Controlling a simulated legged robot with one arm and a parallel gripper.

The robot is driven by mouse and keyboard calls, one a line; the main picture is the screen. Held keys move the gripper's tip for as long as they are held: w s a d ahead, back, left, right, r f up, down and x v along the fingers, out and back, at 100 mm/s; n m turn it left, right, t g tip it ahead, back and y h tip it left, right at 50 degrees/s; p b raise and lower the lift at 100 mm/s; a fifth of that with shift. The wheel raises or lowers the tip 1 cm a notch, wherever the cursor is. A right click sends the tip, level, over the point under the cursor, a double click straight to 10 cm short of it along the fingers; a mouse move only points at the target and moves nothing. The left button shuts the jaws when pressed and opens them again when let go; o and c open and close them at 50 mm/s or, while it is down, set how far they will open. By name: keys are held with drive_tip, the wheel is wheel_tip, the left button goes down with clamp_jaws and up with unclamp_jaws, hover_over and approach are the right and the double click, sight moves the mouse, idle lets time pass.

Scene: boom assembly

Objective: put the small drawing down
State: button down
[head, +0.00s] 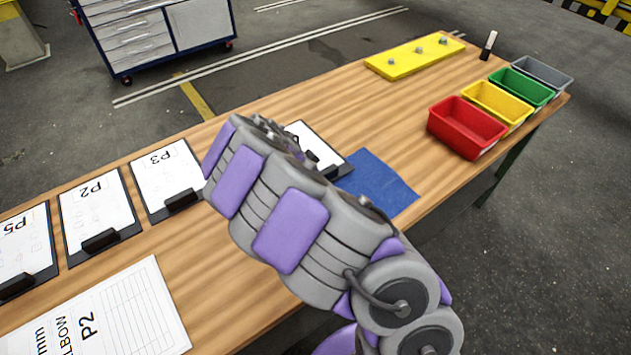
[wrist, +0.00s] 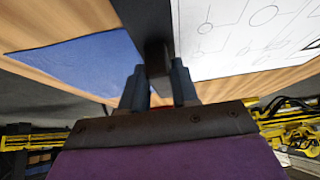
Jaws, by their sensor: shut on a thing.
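The small drawing is a white sheet on a dark clipboard (head: 322,148), partly hidden behind my arm in the head view. In the wrist view its sheet (wrist: 240,35) shows circles joined by lines. My gripper (wrist: 158,80) is shut on the dark clip (wrist: 155,56) at the board's edge. In the head view my arm hides the fingers. The board is beside the blue mat (head: 378,183), at its upper left in the head view. The mat also shows on the left in the wrist view (wrist: 80,58). I cannot tell whether the board touches the table.
Clipboards P3 (head: 165,175), P2 (head: 97,212) and P5 (head: 25,245) lie left on the wooden table (head: 225,310). A large sheet (head: 105,318) lies in front. A yellow plate (head: 415,56) and red (head: 467,127), yellow, green and grey bins stand right.

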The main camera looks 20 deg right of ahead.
wheel_tip(320, 180, down, 2)
drive_tip(key=shift+a+f, duration=0.1)
drive_tip(key=shift+f, duration=0.05)
drive_tip(key=shift+s+f+b, duration=0.1)
drive_tip(key=shift+f+b, duration=0.1)
drive_tip(key=shift+b, duration=0.4)
drive_tip(key=c, duration=0.8)
unclamp_jaws()
drive_tip(key=shift+f, duration=0.1)
drive_tip(key=shift+c, duration=0.2)
drive_tip(key=shift+r+p, duration=0.35)
drive_tip(key=shift+p, duration=0.05)
drive_tip(key=p+v, duration=0.2)
drive_tip(key=v, duration=1)
